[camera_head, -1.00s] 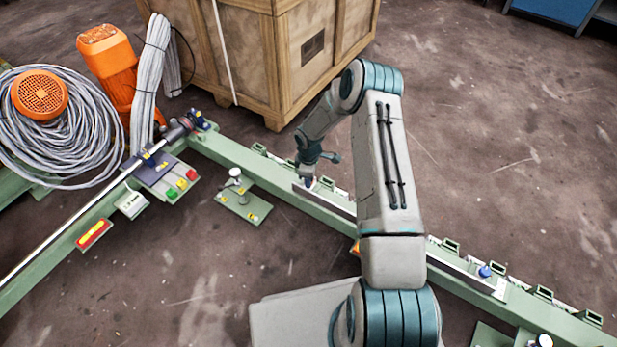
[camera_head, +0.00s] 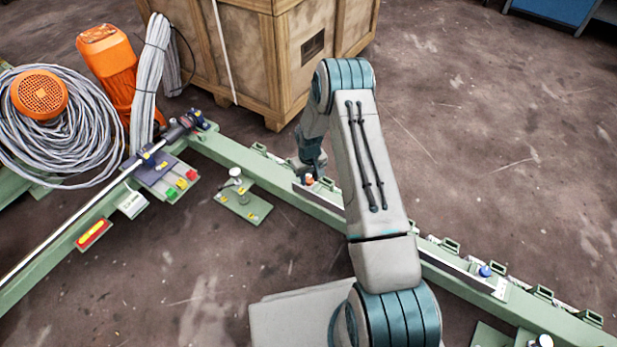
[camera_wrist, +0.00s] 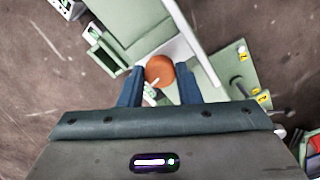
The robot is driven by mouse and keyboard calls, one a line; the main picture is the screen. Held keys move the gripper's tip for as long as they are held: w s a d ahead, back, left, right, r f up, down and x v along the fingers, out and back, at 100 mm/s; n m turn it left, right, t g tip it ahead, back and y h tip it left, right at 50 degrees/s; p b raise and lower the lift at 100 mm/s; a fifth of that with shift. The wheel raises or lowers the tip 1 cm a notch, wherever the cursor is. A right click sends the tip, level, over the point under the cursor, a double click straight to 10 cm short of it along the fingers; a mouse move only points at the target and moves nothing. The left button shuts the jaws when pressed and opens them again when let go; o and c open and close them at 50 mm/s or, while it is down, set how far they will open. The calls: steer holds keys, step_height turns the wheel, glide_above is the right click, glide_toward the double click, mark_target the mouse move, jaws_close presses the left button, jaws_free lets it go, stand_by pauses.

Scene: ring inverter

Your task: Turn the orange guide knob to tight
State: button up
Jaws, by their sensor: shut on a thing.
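The orange guide knob (camera_wrist: 159,71) shows in the wrist view as a round orange cap with a pale pointer mark below it. My gripper (camera_wrist: 159,82) has one blue-grey finger on each side of the knob and is shut on it. In the head view the knob (camera_head: 309,181) is a small orange spot on the green rail, just under my gripper (camera_head: 311,173). The pointer's scale is partly hidden, and I cannot read which setting it marks.
A blue knob (camera_head: 485,271) sits farther right on the same green rail (camera_head: 240,155). A green plate with a post (camera_head: 243,205) stands left of my gripper. A wooden crate (camera_head: 270,60) stands behind. A cable coil (camera_head: 60,130) lies at left.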

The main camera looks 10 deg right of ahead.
mark_target(309, 179)
steer(key=shift+m, duration=1.1)
steer(key=o, duration=1)
steer(key=shift+c, duration=0.2)
step_height(309, 179, up, 14)
steer(key=p, duration=0.4)
steer(key=shift+p, duration=0.35)
